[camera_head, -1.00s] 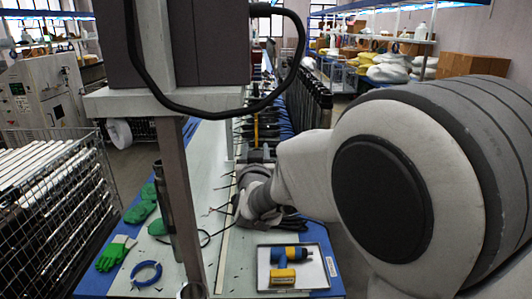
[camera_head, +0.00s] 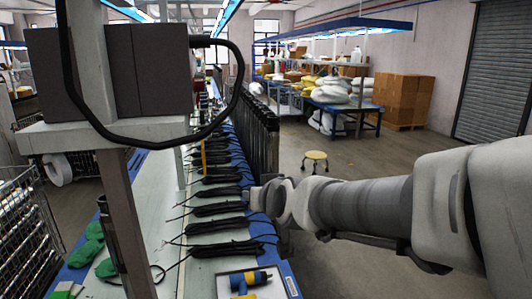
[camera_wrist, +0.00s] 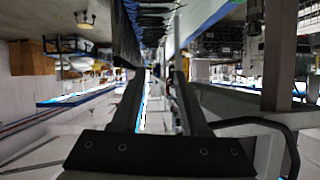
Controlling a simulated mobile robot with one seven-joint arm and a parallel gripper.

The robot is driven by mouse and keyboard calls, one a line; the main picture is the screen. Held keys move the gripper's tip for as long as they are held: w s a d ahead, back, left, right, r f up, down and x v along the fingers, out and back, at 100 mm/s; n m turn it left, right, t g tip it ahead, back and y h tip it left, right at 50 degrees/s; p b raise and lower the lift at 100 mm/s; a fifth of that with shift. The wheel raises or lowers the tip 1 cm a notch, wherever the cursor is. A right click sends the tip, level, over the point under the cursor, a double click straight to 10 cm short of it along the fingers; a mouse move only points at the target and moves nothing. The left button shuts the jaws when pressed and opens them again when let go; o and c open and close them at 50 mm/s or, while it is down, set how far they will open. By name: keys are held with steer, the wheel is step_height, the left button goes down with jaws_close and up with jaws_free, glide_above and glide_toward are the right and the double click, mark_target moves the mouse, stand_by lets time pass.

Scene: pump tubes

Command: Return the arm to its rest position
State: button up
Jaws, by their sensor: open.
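My arm (camera_head: 365,208) reaches in from the right edge of the head view, roughly level, with its wrist end beside the workbench. My gripper (camera_wrist: 158,78) shows in the wrist view with its two dark fingers apart and nothing between them. In the head view the fingers are not clear. The wrist view looks upside down, with the ceiling lights low in the picture. Bundles of black tubes (camera_head: 218,209) lie in a row on the bench, left of my wrist.
A grey post with a dark box (camera_head: 150,70) stands at left. A blue and yellow tool (camera_head: 250,280) lies in a tray at the bench's near end. Dark rods line the bench's right side. A yellow stool (camera_head: 315,156) stands on otherwise open floor near shelves and cartons (camera_head: 403,97).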

steer(key=s+d+f+m+g+h, duration=0.1)
steer(key=s+d+f+g+h, duration=0.1)
steer(key=s+d, duration=0.6)
steer(key=s+d+f+m+g+h, duration=0.1)
steer(key=s+d+f+g, duration=0.3)
steer(key=s, duration=1.2)
steer(key=d+h, duration=0.1)
steer(key=d, duration=0.3)
steer(key=shift+s+f+g, duration=0.15)
steer(key=shift+f+g, duration=0.15)
